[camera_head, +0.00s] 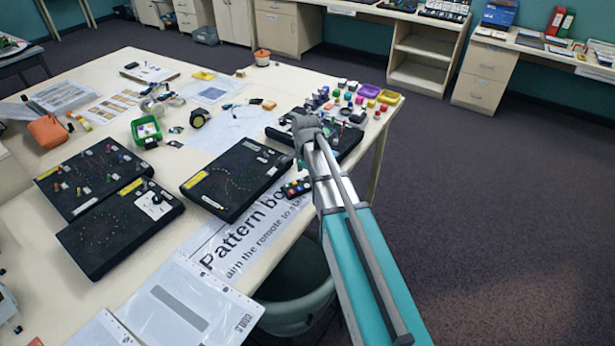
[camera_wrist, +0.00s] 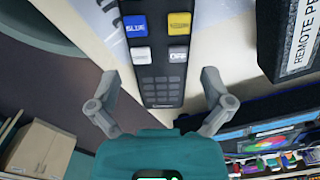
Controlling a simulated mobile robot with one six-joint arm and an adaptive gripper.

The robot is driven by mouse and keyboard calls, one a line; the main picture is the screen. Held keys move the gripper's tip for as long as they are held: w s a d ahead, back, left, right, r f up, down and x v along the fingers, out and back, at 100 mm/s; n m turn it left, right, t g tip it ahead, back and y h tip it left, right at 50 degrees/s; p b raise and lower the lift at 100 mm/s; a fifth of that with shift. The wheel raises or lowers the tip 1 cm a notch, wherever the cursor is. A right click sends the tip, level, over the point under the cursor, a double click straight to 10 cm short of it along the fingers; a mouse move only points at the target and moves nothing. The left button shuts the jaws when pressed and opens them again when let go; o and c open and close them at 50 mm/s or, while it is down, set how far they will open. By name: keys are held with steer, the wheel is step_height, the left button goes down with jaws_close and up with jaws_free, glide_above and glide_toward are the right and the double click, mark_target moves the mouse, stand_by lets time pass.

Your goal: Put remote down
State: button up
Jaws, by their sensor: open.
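The remote (camera_wrist: 160,55) is black with coloured and white buttons. In the wrist view it lies lengthwise between my gripper's fingers, with a gap on both sides. My gripper (camera_wrist: 160,82) is open and its fingers do not touch the remote. In the head view part of the remote (camera_head: 296,188) shows on the table (camera_head: 85,252), by the edge of the "Pattern" sign (camera_head: 245,235). My arm hides the rest of it, and my fingers cannot be made out there.
A black board with a "REMOTE PR..." label (camera_wrist: 297,40) stands close right of the remote in the wrist view. Black pattern boards (camera_head: 232,180) lie to the left in the head view. Small coloured pieces crowd the far corner. A bin (camera_head: 295,285) stands below the table edge.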

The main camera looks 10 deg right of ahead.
mark_target(307, 183)
step_height(307, 183, up, 10)
steer(key=p, duration=0.9)
stand_by(0.7)
steer(key=s+n, duration=1.4)
steer(key=s, duration=0.4)
steer(key=shift+d, duration=0.2)
steer(key=shift+s+f, duration=0.1)
steer(key=shift+f+b, duration=0.45)
steer(key=shift+f, duration=0.1)
